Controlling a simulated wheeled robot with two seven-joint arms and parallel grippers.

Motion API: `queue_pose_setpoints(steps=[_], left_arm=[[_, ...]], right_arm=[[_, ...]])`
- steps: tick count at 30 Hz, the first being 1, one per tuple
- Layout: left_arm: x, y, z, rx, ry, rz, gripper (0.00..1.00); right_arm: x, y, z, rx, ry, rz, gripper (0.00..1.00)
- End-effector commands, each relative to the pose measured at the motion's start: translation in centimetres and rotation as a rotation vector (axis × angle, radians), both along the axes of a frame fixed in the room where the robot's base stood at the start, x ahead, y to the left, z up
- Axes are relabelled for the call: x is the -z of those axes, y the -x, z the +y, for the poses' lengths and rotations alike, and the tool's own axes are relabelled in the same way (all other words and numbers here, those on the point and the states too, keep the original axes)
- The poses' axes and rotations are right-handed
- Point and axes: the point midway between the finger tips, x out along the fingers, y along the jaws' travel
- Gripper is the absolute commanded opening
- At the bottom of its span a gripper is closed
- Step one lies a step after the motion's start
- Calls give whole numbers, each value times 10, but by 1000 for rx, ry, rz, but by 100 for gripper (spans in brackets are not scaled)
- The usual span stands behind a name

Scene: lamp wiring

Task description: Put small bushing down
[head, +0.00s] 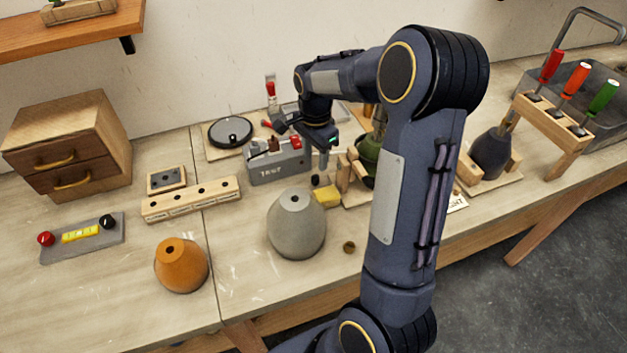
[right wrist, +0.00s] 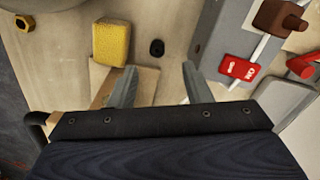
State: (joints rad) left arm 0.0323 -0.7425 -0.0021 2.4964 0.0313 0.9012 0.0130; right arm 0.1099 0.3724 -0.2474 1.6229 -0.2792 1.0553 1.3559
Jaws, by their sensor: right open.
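A small black bushing (right wrist: 157,47) lies on the bench in the right wrist view, between a yellow sponge (right wrist: 111,42) and the grey test block (right wrist: 221,38). It shows as a small dark spot in the head view (head: 315,180). My right gripper (right wrist: 154,84) is open with nothing between its fingers. The bushing is just beyond the fingertips, apart from them. In the head view the right gripper (head: 324,160) is over the bench beside the test block. My left gripper does not show.
A grey cone-shaped lamp body (head: 297,225), an orange one (head: 181,265) and a brass nut (head: 349,247) stand or lie nearer the front. A wooden holed rack (head: 191,200) is to the left. A green part (head: 370,152) in a wooden cradle sits close right.

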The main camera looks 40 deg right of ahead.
Motion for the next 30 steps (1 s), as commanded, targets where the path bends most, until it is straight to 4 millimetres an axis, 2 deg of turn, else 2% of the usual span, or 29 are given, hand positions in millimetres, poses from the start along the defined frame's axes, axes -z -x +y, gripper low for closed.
queue_pose_setpoints(steps=[8, 16, 25, 30], left_arm=[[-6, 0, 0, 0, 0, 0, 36], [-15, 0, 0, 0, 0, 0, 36], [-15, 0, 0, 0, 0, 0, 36], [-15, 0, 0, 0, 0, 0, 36]], right_arm=[[30, 2, 1, 0, -1, 4, 45], [69, 5, 2, -1, -2, 4, 45], [74, 4, 2, -1, -1, 0, 45], [74, 4, 2, -1, -1, 0, 24]])
